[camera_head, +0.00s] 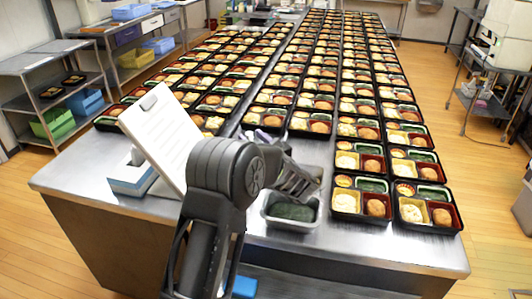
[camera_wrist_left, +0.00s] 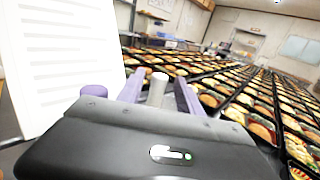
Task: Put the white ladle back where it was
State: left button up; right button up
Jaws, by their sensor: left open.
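A pale rod with a rounded end (camera_wrist_left: 158,88), perhaps the handle of the white ladle, shows between the purple fingers of my left gripper (camera_wrist_left: 152,88) in the left wrist view. The fingers are apart, one on each side of it; I cannot tell whether they touch it. The ladle's bowl is not visible. In the head view my left gripper (camera_head: 262,138) is small and partly hidden behind my own arm, beside the nearest bento trays. My right gripper is not in view.
A white lined board (camera_head: 165,132) leans beside a blue-and-white box (camera_head: 132,178) on the steel table (camera_head: 90,175). A grey container with dark green food (camera_head: 291,212) stands at the near side. Rows of filled bento trays (camera_head: 362,196) cover much of the table.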

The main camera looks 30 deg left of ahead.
pick_arm(q)
jog(key=b+v, duration=0.4)
jog(key=v, duration=0.6)
